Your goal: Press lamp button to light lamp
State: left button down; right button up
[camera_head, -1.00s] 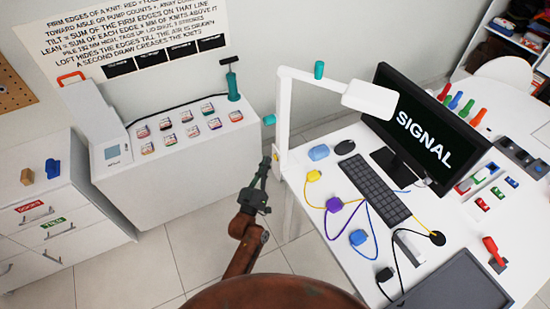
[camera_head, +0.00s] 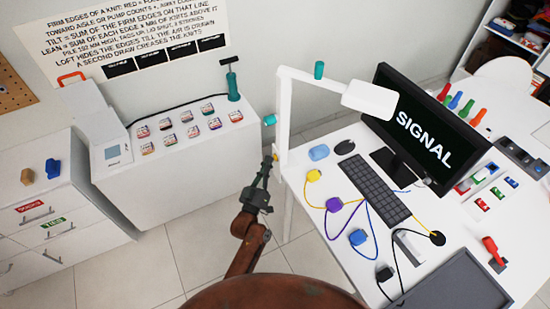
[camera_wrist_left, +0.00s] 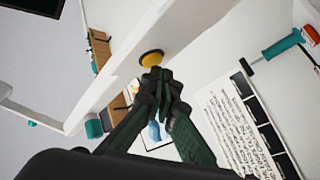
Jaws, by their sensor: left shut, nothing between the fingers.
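The white lamp (camera_head: 284,120) stands at the left edge of the desk, with a post, a top arm and a boxy white head (camera_head: 370,99). A round yellow button with a dark rim (camera_wrist_left: 151,57) sits on the white post in the left wrist view. In the head view only a small yellow bit shows beside the fingertips. My left gripper (camera_head: 267,162) is shut and empty, its tips beside the lower post. In the wrist view the fingertips (camera_wrist_left: 161,74) are just below the button; I cannot tell whether they touch. No clear glow shows on the lamp head. My right gripper is out of view.
The white desk (camera_head: 310,230) holds a monitor (camera_head: 425,130), a keyboard (camera_head: 374,188) and several coloured plugs with cables. A white cabinet (camera_head: 180,180) with small packets and a teal pump (camera_head: 232,80) stands left of the lamp. Open floor lies between them.

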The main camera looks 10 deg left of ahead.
pick_arm(q)
jog(key=shift+w+d, duration=0.25)
jog(key=shift+d, duration=0.15)
dwell(0.6)
jog(key=shift+a, duration=0.1)
jog(key=shift+s+a+p, duration=0.35)
jog(key=shift+s+a, duration=0.15)
jog(key=shift+a, duration=0.1)
jog(key=shift+a, duration=0.1)
jog(key=s+a, duration=0.1)
jog(key=a, duration=0.1)
jog(key=s+a+p, duration=0.1)
jog(key=a, duration=0.1)
jog(key=shift+s, duration=0.4)
dwell(0.6)
